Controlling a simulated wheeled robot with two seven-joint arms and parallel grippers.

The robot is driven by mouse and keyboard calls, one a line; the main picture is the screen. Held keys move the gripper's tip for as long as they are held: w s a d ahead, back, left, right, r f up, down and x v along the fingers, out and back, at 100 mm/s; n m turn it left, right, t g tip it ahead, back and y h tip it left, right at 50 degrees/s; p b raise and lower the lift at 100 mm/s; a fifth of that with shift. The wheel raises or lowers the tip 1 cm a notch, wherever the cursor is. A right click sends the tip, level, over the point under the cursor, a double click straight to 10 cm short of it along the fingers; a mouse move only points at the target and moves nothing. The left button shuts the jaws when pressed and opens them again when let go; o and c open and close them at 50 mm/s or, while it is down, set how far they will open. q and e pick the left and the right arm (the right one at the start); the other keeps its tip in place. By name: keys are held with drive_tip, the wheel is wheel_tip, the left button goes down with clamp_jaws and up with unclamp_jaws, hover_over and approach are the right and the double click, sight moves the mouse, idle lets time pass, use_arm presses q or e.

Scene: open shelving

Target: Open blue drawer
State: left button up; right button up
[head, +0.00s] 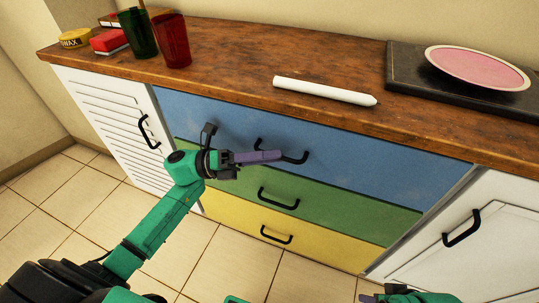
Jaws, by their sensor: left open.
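The blue drawer (350,145) is the top, widest-looking front in the cabinet's middle stack and looks shut, flush with its neighbours. Its black bar handle (297,159) is partly hidden behind my left gripper's purple finger. My left gripper (270,156) is open, its fingers pointing right across the handle. I cannot tell whether it touches the handle or how the fingers sit around it.
A green drawer (340,198) and a yellow drawer (330,246) lie below. White doors (115,120) flank the stack.

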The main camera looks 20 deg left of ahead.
use_arm(q)
clamp_jaws()
idle(1.4)
